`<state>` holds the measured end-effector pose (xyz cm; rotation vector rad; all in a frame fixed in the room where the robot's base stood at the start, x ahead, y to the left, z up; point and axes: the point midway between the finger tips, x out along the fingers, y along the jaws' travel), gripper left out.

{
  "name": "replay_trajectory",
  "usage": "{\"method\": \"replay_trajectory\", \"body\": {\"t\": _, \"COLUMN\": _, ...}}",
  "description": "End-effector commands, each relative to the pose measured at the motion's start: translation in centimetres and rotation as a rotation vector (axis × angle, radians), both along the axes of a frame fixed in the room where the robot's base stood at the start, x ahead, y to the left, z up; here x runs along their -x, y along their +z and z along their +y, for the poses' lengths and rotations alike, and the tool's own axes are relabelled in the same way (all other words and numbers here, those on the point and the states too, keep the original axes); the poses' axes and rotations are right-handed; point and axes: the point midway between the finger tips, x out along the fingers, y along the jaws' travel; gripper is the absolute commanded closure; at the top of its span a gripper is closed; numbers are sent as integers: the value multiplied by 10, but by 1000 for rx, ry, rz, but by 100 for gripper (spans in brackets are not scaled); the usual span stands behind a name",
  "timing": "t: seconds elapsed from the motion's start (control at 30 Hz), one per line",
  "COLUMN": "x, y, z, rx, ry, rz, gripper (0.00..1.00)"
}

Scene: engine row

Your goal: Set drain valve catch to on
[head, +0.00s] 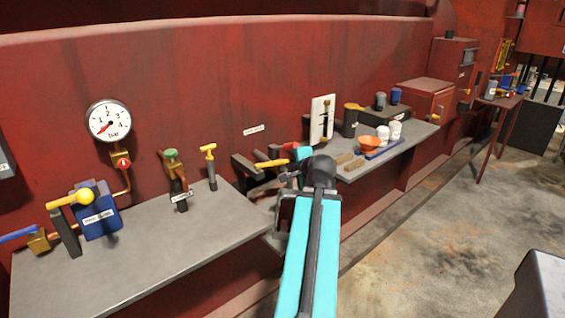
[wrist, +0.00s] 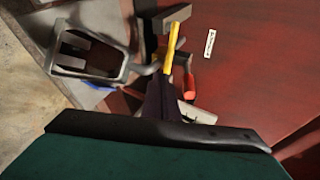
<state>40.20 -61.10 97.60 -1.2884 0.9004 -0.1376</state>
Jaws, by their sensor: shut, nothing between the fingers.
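I cannot read the labels, so I cannot tell which fitting is the drain valve catch. Near my gripper, a yellow lever (head: 271,163) sticks out left from dark wall brackets, below a small white label (head: 253,130). The lever also shows in the wrist view (wrist: 172,46), with a red part (wrist: 190,86) beside it. My gripper (wrist: 164,92) seems to be the dark shape below the lever; it is shut and empty. I cannot tell whether it touches the lever. In the head view my arm hides its fingertips.
The left shelf (head: 150,255) holds a blue box (head: 96,222) and several handled valves under a gauge (head: 109,119). A white plate (head: 321,120) stands above the right shelf (head: 405,140), with cups and an orange bowl (head: 369,144). The floor (head: 430,235) at right is largely clear.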

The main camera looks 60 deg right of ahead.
Motion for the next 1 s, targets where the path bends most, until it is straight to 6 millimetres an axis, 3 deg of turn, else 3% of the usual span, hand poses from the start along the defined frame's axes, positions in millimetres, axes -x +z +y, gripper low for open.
{"method": "replay_trajectory", "body": {"t": 1.0, "x": -9, "y": -4, "z": -10, "rx": -1, "ry": 0, "rz": -1, "gripper": 100}}
